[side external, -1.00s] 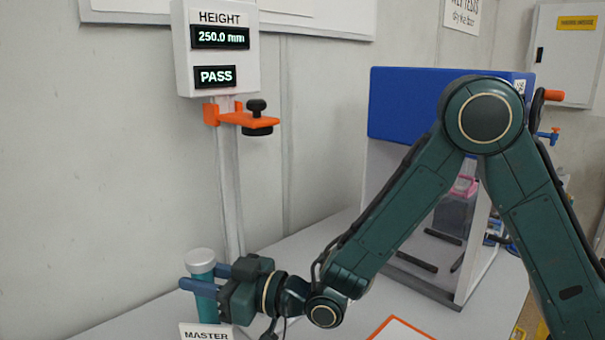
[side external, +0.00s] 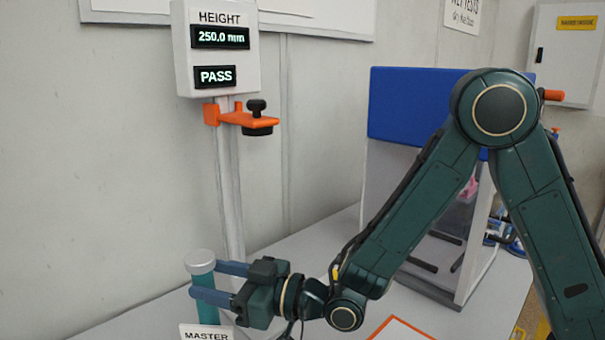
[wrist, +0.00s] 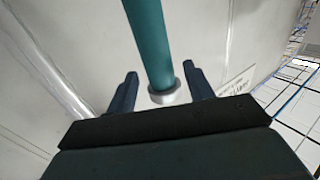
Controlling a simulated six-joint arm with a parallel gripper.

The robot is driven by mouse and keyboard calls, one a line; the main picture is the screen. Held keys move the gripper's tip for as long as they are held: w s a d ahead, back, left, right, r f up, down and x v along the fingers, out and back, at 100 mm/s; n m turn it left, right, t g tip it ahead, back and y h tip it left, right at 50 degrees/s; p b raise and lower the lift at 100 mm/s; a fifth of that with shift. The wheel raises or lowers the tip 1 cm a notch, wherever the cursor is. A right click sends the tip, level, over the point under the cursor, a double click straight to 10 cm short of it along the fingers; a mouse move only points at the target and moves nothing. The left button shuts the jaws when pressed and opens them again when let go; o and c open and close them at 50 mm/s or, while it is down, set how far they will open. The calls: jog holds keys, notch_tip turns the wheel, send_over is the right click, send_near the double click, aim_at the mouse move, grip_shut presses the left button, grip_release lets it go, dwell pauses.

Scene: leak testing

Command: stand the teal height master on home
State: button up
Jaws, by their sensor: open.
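The teal height master (side external: 206,311) is an upright cylinder with a silver cap, standing behind the MASTER sign (side external: 206,333) at the lower left of the side view. Its foot is hidden there. My gripper (side external: 203,280) is open, level, with its fingertips on either side of the cylinder below the cap. In the wrist view the teal cylinder (wrist: 150,40) with a silver end rises between the fingers of my gripper (wrist: 159,74), with a gap visible on each side. The home spot under the master is not visible.
The height gauge (side external: 217,60) reads 250.0 mm and PASS; its orange arm (side external: 245,118) juts out above the master. A blue-topped cabinet (side external: 410,105) stands at the back right. An orange-edged sheet (side external: 400,330) lies at the front. Table between is clear.

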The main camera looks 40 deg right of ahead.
jog(key=v, duration=0.2)
jog(key=shift+s+d, duration=0.2)
jog(key=shift+s, duration=0.05)
jog(key=shift+a+r, duration=0.15)
jog(key=shift+r, duration=3.4)
jog(key=s+d+m+g+h, duration=0.1)
jog(key=s+d+g+h, duration=0.2)
jog(key=d, duration=0.5)
jog(key=s+d+m+g+h, duration=0.1)
jog(key=s+d+m+h, duration=0.15)
jog(key=s+d, duration=0.35)
jog(key=s+d+f+m+g+h, duration=0.1)
jog(key=s+d+g, duration=0.2)
jog(key=s+d, duration=0.2)
jog(key=s+d+m+g+h, duration=0.1)
jog(key=s+d, duration=0.4)
jog(key=s, duration=0.7)
jog(key=shift+d+f+g+h, duration=0.25)
jog(key=shift+f+g+h, duration=0.15)
jog(key=shift+g+h, duration=0.5)
jog(key=shift+o, duration=0.5)
jog(key=shift+m, duration=0.25)
